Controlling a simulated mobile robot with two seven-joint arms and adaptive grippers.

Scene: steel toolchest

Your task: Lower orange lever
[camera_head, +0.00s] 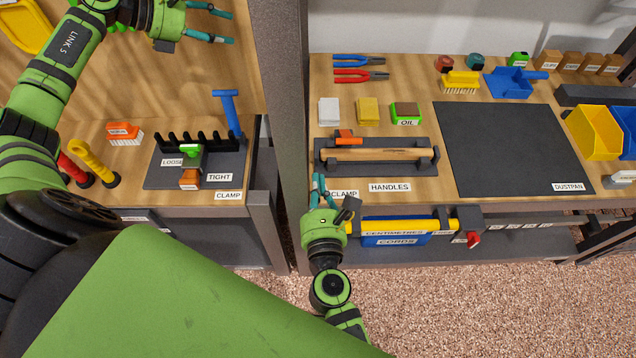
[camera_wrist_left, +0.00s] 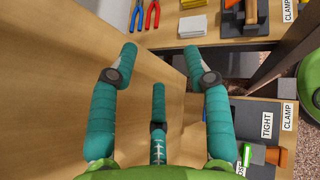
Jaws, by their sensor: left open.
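A second orange piece (camera_head: 189,179) sits below a green block on the dark LOOSE/TIGHT clamp board (camera_head: 228,163) on the left bench; I cannot tell which is the lever. My left gripper (camera_head: 207,24) is open and empty at the upper left, away from both; its teal fingers (camera_wrist_left: 160,68) are spread in the left wrist view. My right gripper (camera_head: 319,188) is at the bench's front edge, just below the stand; its finger opening is unclear.
A blue T-handle (camera_head: 230,113) stands upright behind the clamp board. Red and yellow handles (camera_head: 95,163) stand at its left. A dark post (camera_head: 276,120) separates the two benches. A black mat (camera_head: 510,150) leaves clear room at the right.

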